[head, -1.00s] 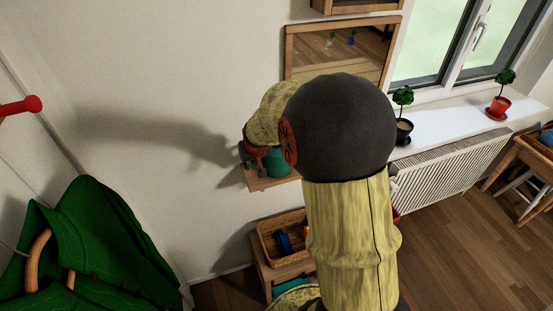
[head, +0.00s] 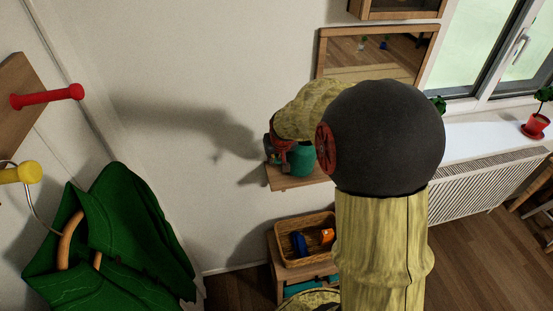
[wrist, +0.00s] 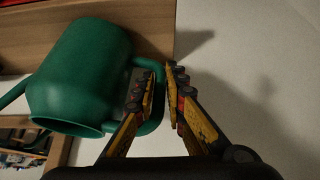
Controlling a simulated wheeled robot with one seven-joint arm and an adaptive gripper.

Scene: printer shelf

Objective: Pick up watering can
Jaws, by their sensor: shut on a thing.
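The green watering can (wrist: 82,75) fills the left of the wrist view, its body tilted in that picture. In the head view the watering can (head: 302,159) shows at the small wall shelf (head: 298,184), partly behind my arm. My gripper (wrist: 163,88) has its two yellow and black fingers on either side of the can's looped handle and is shut on it. In the head view my gripper (head: 277,148) is small and partly hidden by my arm. I cannot tell whether the can touches the shelf.
A mirror (head: 370,58) hangs above the shelf. Below stands a basket (head: 277,247) with blue and orange things. A green cloth item (head: 115,245) and red (head: 48,95) and yellow (head: 18,173) pegs are at left. A radiator (head: 492,185) is at right.

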